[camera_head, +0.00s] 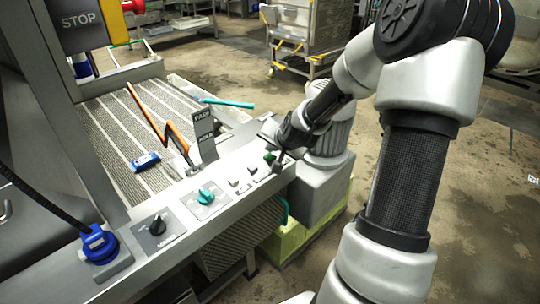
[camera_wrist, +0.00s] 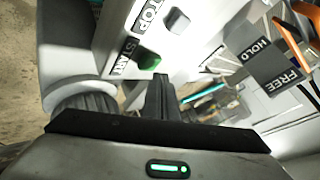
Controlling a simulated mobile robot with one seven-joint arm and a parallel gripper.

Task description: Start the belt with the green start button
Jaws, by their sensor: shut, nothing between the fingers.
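The green start button (camera_head: 269,156) is on the sloping grey control panel (camera_head: 225,178), near its right end. In the wrist view the green button (camera_wrist: 149,60) sits beside a START label (camera_wrist: 127,56). A grey button (camera_wrist: 177,21) sits beside a STOP label (camera_wrist: 146,14). My gripper (camera_head: 277,167) is shut and empty, pointing down at the panel close to the green button. In the wrist view its fingertips (camera_wrist: 162,78) appear just right of and below the button. I cannot tell whether they touch the panel.
The panel also has a teal knob (camera_head: 206,195), a black knob (camera_head: 157,226) and a blue plug (camera_head: 98,245). A blue object (camera_head: 146,161) lies on the ribbed belt (camera_head: 110,140).

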